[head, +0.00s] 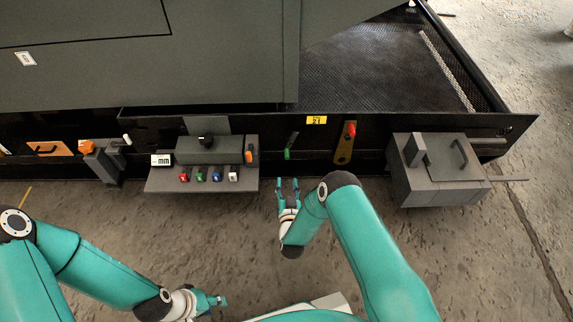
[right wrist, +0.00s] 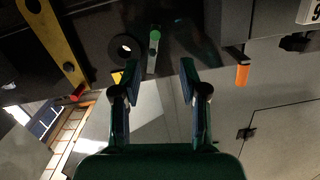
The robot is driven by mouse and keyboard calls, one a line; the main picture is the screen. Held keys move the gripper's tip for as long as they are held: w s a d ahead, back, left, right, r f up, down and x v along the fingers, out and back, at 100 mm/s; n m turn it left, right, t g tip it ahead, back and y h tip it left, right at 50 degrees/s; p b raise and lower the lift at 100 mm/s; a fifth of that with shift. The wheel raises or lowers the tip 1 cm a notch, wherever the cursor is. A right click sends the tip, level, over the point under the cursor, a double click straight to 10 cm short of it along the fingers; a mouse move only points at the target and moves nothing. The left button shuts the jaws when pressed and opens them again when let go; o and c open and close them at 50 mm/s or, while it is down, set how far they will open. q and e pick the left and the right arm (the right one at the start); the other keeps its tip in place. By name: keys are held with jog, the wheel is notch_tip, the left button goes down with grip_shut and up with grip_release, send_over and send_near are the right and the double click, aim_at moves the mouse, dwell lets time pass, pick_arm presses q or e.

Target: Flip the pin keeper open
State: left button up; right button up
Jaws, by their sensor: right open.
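A small dark lever with a green end (head: 288,153), perhaps the pin keeper, is on the black front panel; the frames do not confirm which part the keeper is. In the right wrist view the green-ended lever (right wrist: 153,45) stands just beyond and between my fingertips. My right gripper (head: 288,182) is open and empty, in front of and below the lever, apart from it. It also shows in the right wrist view (right wrist: 158,72). My left gripper (head: 216,301) is low in the head view, far from the panel; its jaw opening is unclear.
A yellow lever (head: 344,147) with a red knob is right of the green end. A grey shelf (head: 212,184) with several coloured knobs and an orange-ended part (head: 249,155) is to the left. A grey box (head: 440,185) juts out at right. A black ring (right wrist: 124,48) is beside the lever.

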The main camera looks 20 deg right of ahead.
aim_at(287, 150)
jog(key=shift+t+h, duration=0.5)
jog(key=b+x, duration=0.3)
jog(key=x, duration=0.2)
jog(key=f+b+x, duration=0.1)
jog(key=b+x, duration=0.2)
jog(key=x, duration=0.2)
jog(key=f+b+x, duration=0.1)
jog(key=b+x, duration=0.1)
jog(key=x, duration=0.4)
jog(key=shift+d+b, duration=0.1)
jog(key=shift+b, duration=0.3)
jog(key=shift+w+d+r, duration=0.2)
jog(key=shift+w, duration=0.3)
pick_arm(q)
notch_tip(287, 150, down, 10)
jog(key=shift+f, duration=0.25)
